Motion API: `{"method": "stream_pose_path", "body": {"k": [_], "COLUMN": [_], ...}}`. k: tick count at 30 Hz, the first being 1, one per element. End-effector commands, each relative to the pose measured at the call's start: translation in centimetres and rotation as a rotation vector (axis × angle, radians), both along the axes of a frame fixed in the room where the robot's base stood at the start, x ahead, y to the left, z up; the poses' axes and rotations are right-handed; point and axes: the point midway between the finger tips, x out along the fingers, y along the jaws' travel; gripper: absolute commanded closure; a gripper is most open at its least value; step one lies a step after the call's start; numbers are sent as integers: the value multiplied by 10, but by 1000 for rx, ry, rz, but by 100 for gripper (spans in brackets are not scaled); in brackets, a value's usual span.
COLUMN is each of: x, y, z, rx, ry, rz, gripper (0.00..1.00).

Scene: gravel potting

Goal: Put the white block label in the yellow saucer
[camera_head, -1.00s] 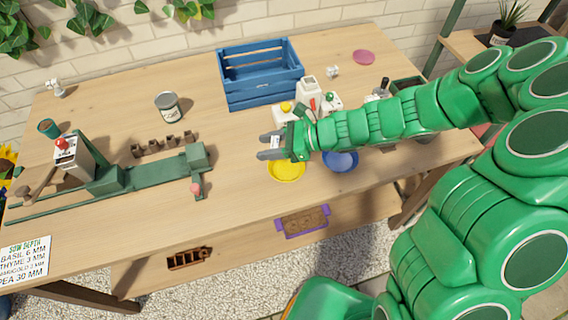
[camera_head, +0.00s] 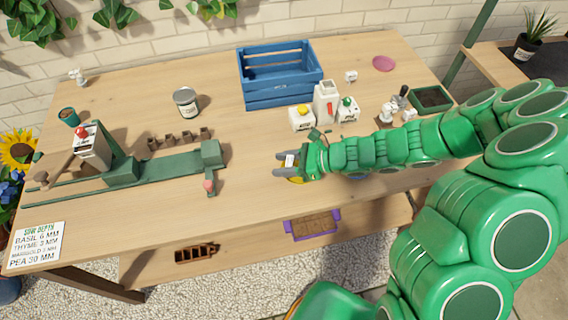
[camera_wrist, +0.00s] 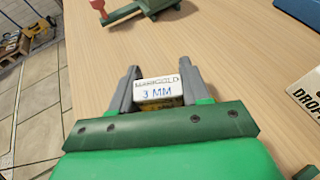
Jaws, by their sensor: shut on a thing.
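My gripper (camera_head: 286,164) is shut on the white block label (camera_head: 290,160), holding it between its two fingers over the table. In the wrist view the label (camera_wrist: 157,90) shows blue lettering, with "3 MM" readable, between the fingertips (camera_wrist: 157,82). The yellow saucer (camera_head: 297,180) lies under my gripper in the head view and is mostly hidden by it. A little yellow shows just below the label in the wrist view. I cannot tell whether the label touches the saucer.
A blue saucer (camera_head: 358,177) is mostly hidden under my arm. Dispensers with yellow (camera_head: 302,117) and green (camera_head: 347,108) knobs stand behind the gripper, near a blue crate (camera_head: 281,92). A green press-like fixture (camera_head: 122,171) is at left. The front table area is clear.

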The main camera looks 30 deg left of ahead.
Motion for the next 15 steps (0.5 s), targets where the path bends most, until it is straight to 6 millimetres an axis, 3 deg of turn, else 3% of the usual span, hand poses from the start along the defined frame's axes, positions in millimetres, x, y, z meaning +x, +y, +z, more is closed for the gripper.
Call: {"method": "stream_pose_path", "body": {"k": [12, 13, 15], "x": [0, 0, 0], "y": [0, 0, 0], "z": [-6, -7, -6], "rx": [0, 0, 0], "ry": [0, 0, 0], "rz": [1, 1, 1], "gripper": [82, 52, 42]}}
